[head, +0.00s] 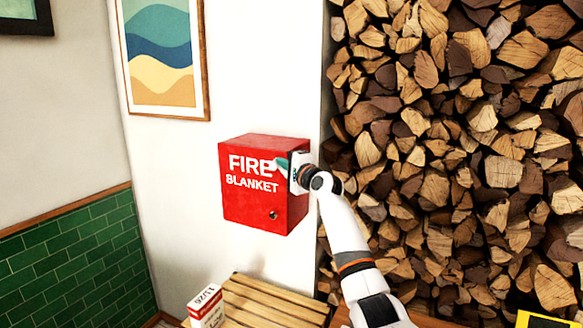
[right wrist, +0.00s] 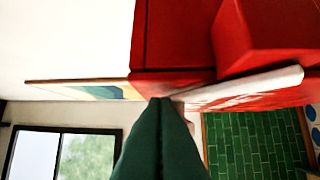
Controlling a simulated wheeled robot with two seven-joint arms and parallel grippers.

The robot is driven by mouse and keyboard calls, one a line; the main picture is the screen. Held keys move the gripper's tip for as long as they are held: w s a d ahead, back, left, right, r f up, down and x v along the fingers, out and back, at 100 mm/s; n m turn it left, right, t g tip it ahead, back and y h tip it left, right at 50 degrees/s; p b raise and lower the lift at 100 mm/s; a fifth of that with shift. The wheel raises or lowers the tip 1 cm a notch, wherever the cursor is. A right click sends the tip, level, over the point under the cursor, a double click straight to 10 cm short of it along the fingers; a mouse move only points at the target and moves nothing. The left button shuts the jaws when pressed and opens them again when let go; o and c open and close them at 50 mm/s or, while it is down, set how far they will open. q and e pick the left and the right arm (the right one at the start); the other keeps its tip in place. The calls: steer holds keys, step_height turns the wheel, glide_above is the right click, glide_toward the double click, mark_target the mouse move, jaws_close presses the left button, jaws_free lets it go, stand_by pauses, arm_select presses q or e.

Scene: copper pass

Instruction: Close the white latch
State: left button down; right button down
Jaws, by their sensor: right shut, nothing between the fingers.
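A red fire blanket box (head: 245,205) hangs on the white wall, its front facing me. My right gripper (head: 282,165) is at the upper right of its front, fingers shut and empty, tips at the lettering. In the right wrist view the shut green fingers (right wrist: 160,125) point at the red box (right wrist: 175,45). A white bar (right wrist: 265,84), which looks like the white latch, lies along the box with its left end close to the fingertips. I cannot tell whether they touch. The latch is not discernible in the head view; my gripper covers that part. My left gripper is not in view.
A stacked firewood wall (head: 450,130) fills the right side. A framed picture (head: 165,60) hangs above left of the box. Below are a slatted wooden surface (head: 265,305) and a small red and white carton (head: 206,308).

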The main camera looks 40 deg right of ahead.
mark_target(277, 167)
steer(key=shift+w+a+f+b, duration=0.2)
steer(key=shift+w+f, duration=0.2)
steer(key=shift+w, duration=0.2)
steer(key=shift+w+a+f+b, duration=0.2)
steer(key=shift+w+f, duration=0.15)
steer(key=shift+w, duration=0.25)
steer(key=shift+w+f, duration=0.1)
steer(key=shift+f, duration=0.05)
stand_by(1.0)
steer(key=s+a+b, duration=0.1)
steer(key=s+b, duration=0.2)
steer(key=s, duration=0.9)
steer(key=shift+a+f+b, duration=0.2)
steer(key=shift+f+b, duration=0.1)
steer(key=shift+f, duration=0.05)
